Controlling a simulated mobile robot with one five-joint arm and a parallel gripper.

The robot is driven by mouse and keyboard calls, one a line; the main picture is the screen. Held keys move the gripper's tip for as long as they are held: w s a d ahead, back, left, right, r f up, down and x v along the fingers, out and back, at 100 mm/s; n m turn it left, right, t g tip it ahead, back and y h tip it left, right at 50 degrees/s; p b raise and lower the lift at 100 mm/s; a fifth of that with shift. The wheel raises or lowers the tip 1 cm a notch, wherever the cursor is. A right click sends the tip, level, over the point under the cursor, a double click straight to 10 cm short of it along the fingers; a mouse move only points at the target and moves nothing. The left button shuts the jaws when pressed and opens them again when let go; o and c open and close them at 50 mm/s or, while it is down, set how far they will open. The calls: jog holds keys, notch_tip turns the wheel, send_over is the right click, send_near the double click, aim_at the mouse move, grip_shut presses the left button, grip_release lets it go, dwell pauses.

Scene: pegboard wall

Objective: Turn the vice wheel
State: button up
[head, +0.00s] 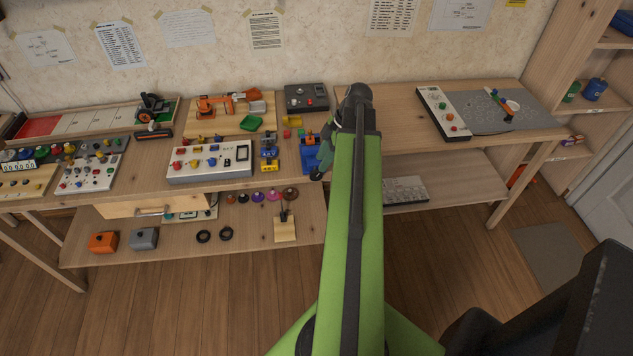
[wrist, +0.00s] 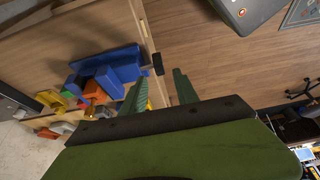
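The vice appears to be the blue block-like device (wrist: 118,66) with orange parts, on the bench in the wrist view. In the head view the blue device (head: 308,157) sits near the bench's front edge, partly hidden by my arm. I cannot clearly make out its wheel. A small black piece (wrist: 158,64) shows at the bench edge beside the blue device. My gripper (wrist: 160,90) has its two green fingers apart with nothing visible between them. In the head view my gripper (head: 323,158) is just right of the blue device, mostly hidden behind my arm.
A white switch panel (head: 210,163) and a yellow-and-blue device (head: 268,152) stand to the left on the bench. A dark control box (head: 306,97) is behind. Another button panel (head: 443,113) lies to the right. The bench (head: 400,125) is bare between my arm and that panel.

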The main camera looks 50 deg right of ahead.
aim_at(316, 171)
jog(key=b+x, duration=0.4)
jog(key=x, duration=0.2)
grip_shut()
